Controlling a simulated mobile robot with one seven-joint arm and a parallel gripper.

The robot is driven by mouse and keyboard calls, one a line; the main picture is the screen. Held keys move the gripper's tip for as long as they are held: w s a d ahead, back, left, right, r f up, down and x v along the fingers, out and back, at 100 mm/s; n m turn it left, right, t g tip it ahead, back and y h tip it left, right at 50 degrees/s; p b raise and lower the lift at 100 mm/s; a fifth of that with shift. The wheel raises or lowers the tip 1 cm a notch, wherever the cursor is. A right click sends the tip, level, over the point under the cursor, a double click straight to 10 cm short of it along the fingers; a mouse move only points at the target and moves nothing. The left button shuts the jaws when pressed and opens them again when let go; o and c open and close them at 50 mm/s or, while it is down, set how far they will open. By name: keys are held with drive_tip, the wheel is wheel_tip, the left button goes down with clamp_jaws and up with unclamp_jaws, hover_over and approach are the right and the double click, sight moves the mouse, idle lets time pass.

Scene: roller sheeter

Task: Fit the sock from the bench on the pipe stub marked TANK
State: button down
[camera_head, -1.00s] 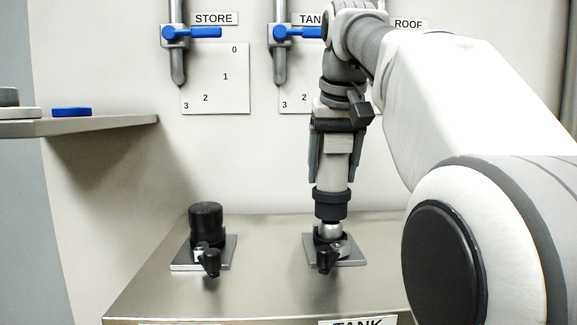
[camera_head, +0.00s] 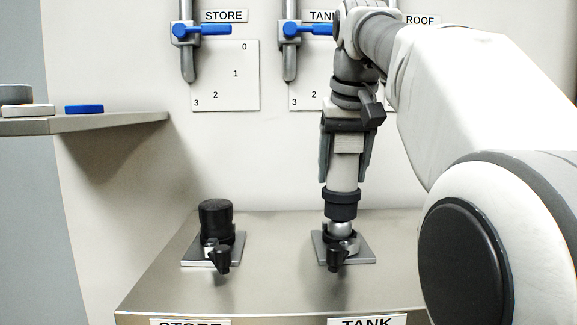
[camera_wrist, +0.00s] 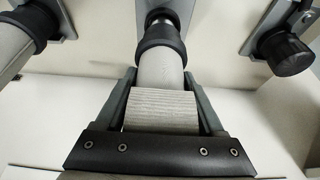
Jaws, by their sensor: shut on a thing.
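The sock (camera_head: 342,203), a pale grey sleeve with a black cuff at its lower end, hangs upright in my gripper (camera_head: 343,172). My gripper is shut on its upper part. The cuff sits at the top of the silver pipe stub (camera_head: 340,230) behind the TANK label (camera_head: 366,322). Part of the stub shows below the cuff. I cannot tell how far the cuff goes over it. The wrist view shows the sock (camera_wrist: 160,71) between my fingers, with the cuff lined up with the stub (camera_wrist: 160,18).
A black-capped stub (camera_head: 215,218) stands left, behind the STORE label (camera_head: 190,322). A black clamp knob (camera_head: 337,256) is in front of the TANK stub. Another cuffed grey tube (camera_wrist: 24,30) shows in the wrist view.

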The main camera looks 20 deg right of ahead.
sight(349, 140)
drive_tip(key=shift+f, duration=0.15)
drive_tip(key=shift+f+b, duration=0.5)
drive_tip(key=shift+f, duration=0.25)
drive_tip(key=shift+f+b, duration=0.4)
drive_tip(key=shift+b, duration=0.05)
drive_tip(key=shift+f, duration=0.25)
idle(0.6)
unclamp_jaws()
drive_tip(key=p+v, duration=0.2)
drive_tip(key=v, duration=0.9)
drive_tip(key=shift+s+r, duration=0.2)
drive_tip(key=shift+r, duration=0.15)
drive_tip(key=shift+s+a+r, duration=0.1)
